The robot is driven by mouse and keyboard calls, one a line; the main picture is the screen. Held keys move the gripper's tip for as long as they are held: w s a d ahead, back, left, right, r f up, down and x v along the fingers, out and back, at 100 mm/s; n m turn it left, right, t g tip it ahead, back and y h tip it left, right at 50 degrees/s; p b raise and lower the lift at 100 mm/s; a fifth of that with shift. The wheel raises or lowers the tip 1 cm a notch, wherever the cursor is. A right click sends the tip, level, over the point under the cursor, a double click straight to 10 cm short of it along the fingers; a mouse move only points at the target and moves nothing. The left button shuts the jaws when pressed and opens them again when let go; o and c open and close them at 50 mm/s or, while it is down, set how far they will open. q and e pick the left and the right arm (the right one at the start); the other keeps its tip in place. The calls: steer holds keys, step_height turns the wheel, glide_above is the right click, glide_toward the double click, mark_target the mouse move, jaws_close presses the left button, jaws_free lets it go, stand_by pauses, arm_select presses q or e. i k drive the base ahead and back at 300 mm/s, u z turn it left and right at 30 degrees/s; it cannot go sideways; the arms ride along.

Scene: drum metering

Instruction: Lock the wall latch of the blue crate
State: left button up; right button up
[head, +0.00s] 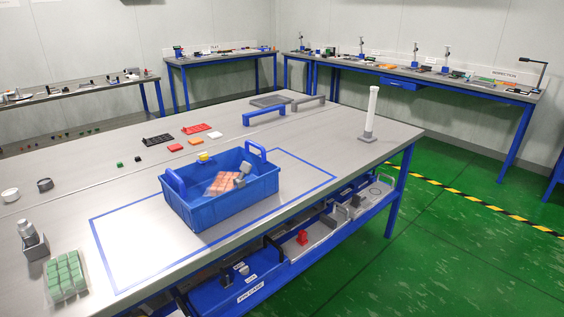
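The blue crate (205,212) stands on the grey table inside a blue taped rectangle. It has an upright blue handle at its left end and another at its far right end. A small yellow part (203,157), which looks like the wall latch, sits at the rim of the crate's far wall. It is too small to tell whether it is locked. Inside the crate lie a clear pack of orange-pink blocks (222,184) and some grey parts (243,171). Neither of my grippers is in view.
A green block tray (65,276) and a grey holder with a bottle (34,245) stand at the front left. Loose blue (264,116) and grey handles, small trays and a white post (371,112) stand farther back. The taped area left of the crate is clear. Bins fill the shelf below.

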mark_target(246, 167)
steer(key=z, duration=0.1)
steer(key=i, duration=1)
steer(key=u, duration=2.75)
steer(key=k, duration=1.3)
steer(key=z, duration=2.25)
steer(key=i, duration=0.25)
steer(key=z, duration=0.1)
